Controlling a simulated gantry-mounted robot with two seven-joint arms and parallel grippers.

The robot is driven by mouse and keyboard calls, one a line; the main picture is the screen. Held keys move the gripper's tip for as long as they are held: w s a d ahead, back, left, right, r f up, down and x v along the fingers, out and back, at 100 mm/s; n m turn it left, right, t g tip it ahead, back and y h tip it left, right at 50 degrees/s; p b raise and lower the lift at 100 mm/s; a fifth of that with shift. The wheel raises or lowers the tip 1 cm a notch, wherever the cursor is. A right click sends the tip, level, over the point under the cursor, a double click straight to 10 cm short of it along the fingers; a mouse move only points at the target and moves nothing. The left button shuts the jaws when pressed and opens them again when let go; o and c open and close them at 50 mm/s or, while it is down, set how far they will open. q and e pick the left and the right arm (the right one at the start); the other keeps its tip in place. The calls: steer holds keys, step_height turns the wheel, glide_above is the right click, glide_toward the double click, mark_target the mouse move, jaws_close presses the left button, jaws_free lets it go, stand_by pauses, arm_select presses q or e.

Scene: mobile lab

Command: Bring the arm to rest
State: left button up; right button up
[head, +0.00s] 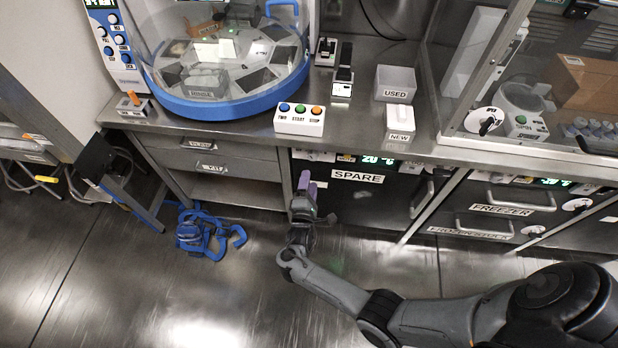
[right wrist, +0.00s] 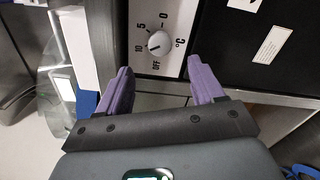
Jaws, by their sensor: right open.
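My right arm comes in from the lower right in the head view, and its right gripper (head: 308,186) is in front of the lab bench, beside the front of the cabinet labelled SPARE (head: 357,177). In the right wrist view the right gripper (right wrist: 159,88) shows two purple fingers spread apart with nothing between them. Beyond the fingers is a white temperature dial (right wrist: 160,42) marked °C. I cannot tell the exact gap to it. My left gripper is not in view.
The steel bench (head: 240,130) carries a round blue-rimmed machine (head: 235,108), a button box (head: 300,119) and a bin labelled USED (head: 396,84). A freezer drawer (head: 508,197) is at the right. A blue object (head: 205,232) lies on the floor. Open floor (head: 130,280) lies at lower left.

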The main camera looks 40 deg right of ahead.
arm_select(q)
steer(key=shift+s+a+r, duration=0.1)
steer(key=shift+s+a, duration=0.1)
arm_select(e)
steer(key=shift+s+a, duration=0.35)
steer(key=shift+a, duration=0.05)
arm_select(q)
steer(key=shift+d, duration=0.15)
